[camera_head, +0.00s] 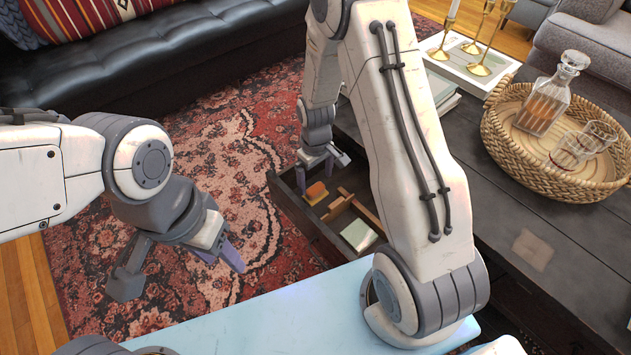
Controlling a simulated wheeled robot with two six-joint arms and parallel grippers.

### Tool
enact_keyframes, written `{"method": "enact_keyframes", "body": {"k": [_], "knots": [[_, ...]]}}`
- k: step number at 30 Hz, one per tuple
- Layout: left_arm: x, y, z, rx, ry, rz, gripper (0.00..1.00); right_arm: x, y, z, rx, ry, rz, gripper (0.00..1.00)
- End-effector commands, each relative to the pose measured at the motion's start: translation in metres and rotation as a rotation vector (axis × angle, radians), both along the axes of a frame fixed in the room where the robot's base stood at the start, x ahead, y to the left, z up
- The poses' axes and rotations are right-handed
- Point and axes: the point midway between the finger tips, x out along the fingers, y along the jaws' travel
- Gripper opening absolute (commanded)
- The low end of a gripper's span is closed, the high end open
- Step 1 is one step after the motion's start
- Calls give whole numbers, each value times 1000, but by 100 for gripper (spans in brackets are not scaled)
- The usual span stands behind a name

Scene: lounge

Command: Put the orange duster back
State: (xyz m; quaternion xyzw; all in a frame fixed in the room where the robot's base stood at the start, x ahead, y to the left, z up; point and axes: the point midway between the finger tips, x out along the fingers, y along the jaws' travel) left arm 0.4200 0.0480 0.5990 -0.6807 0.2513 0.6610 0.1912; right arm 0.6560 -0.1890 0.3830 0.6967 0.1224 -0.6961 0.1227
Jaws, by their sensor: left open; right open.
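A small orange block, which looks like the orange duster (316,192), lies in the open drawer (313,232) of the dark coffee table. It is near the drawer's far left end. My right gripper (316,172) is open, just above and beside the orange block, apart from it as far as I can see. Part of this gripper and the drawer is hidden behind my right arm. My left gripper (180,270) is open and empty above the patterned rug, left of the drawer.
The drawer also holds wooden dividers (340,207) and a pale green block (358,234). A black sofa (190,47) stands behind the rug.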

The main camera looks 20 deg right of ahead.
Motion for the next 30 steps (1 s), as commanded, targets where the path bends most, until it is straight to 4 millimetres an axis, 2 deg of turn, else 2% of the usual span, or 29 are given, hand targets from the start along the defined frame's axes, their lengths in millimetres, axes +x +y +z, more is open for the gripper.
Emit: {"method": "enact_keyframes", "body": {"k": [1, 6, 13, 17, 20, 23, 24, 27, 30], "knots": [[0, 0, 13, 0, 0, 0, 50, 1, 0, 20, 0, -3, 0, 100], [0, 0, 29, 0, 0, 0, 50, 0, 0, 51, 0, -2, 0, 100], [0, 0, 37, 0, 0, 0, 50, -1, 2, 72, 0, -1, 3, 100], [0, 0, 37, 0, 0, 0, 50, -9, 26, 98, 4, -11, 30, 100], [0, 0, 37, 0, 0, 0, 50, -32, 63, 137, 14, -23, 74, 100], [0, 0, 37, 0, 0, 0, 50, -73, 101, 179, 28, -29, 129, 100], [0, 0, 37, 0, 0, 0, 50, -93, 113, 193, 36, -29, 150, 100], [0, 0, 37, 0, 0, 0, 50, -142, 134, 222, 54, -29, 200, 100], [0, 0, 37, 0, 0, 0, 50, -185, 142, 239, 70, -24, 242, 100]]}}
